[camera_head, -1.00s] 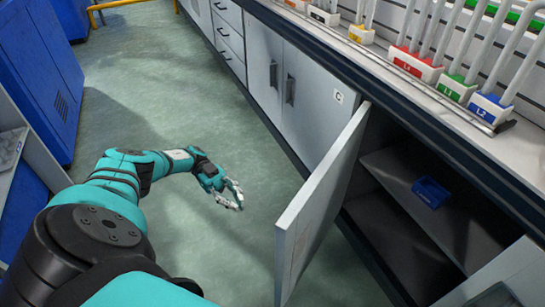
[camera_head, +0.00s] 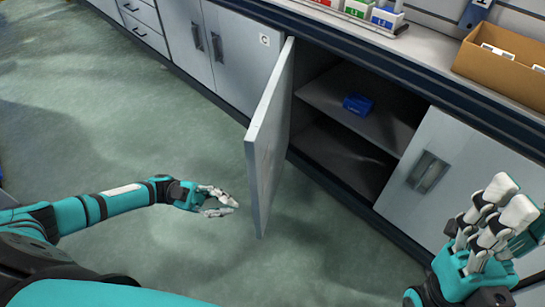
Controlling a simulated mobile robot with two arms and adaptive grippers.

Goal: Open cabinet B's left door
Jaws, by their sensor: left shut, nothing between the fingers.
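The left door (camera_head: 268,140) of the cabinet right of cabinet C stands wide open, swung out over the floor. No label shows on this cabinet, so I cannot read whether it is B. Its shelf (camera_head: 325,95) holds a small blue bin (camera_head: 358,104). The right door (camera_head: 455,165) is closed, with a recessed grey handle (camera_head: 428,172). My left gripper (camera_head: 230,205) is shut and empty, left of the open door's outer face and apart from it. My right gripper (camera_head: 508,200) is raised in front of the right door; its finger state is unclear.
Cabinet C (camera_head: 240,75) is closed, left of the open door. The worktop above carries coloured label blocks (camera_head: 385,17) and a cardboard box (camera_head: 500,60) with white items. Green floor (camera_head: 110,130) is clear left of the door.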

